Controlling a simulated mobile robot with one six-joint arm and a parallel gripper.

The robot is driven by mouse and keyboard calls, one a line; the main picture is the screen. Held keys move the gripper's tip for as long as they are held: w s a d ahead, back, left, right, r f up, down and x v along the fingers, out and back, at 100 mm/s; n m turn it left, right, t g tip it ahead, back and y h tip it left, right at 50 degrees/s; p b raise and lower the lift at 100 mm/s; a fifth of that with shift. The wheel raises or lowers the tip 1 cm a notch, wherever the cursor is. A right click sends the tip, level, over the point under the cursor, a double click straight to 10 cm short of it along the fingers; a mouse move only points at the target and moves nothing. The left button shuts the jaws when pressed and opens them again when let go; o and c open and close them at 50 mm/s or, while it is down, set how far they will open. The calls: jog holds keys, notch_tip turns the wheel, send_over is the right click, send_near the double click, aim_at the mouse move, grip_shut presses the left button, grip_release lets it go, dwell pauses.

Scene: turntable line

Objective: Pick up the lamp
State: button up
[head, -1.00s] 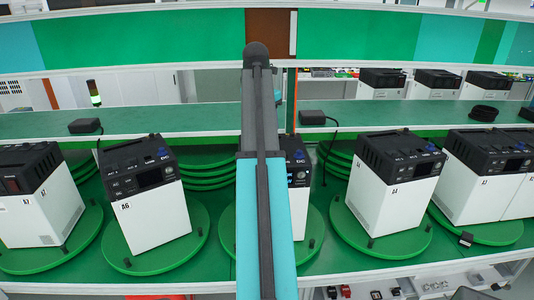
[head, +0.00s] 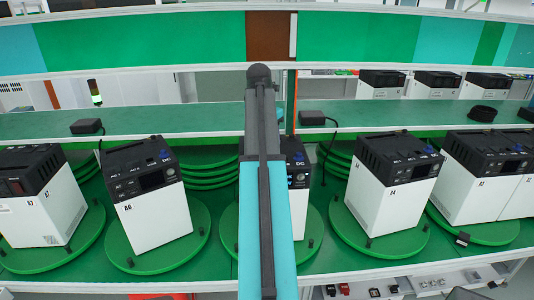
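I see no loose lamp that I can make out for certain. A small signal light (head: 94,92) with a lit green-white section stands behind the shelf at the left; I cannot tell whether it is the lamp meant. My arm rises through the middle of the head view, with a teal lower part and a dark upper part ending in a rounded top. My gripper does not show. The arm hides part of the middle turntable and its unit.
White-and-black power units, such as one marked A6 (head: 153,210) and one marked A4 (head: 392,195), stand on green turntables (head: 140,264). A green shelf (head: 200,120) behind carries a black adapter (head: 87,127) and a coiled black cable (head: 482,114). A wide green-and-teal panel (head: 150,40) crosses the top.

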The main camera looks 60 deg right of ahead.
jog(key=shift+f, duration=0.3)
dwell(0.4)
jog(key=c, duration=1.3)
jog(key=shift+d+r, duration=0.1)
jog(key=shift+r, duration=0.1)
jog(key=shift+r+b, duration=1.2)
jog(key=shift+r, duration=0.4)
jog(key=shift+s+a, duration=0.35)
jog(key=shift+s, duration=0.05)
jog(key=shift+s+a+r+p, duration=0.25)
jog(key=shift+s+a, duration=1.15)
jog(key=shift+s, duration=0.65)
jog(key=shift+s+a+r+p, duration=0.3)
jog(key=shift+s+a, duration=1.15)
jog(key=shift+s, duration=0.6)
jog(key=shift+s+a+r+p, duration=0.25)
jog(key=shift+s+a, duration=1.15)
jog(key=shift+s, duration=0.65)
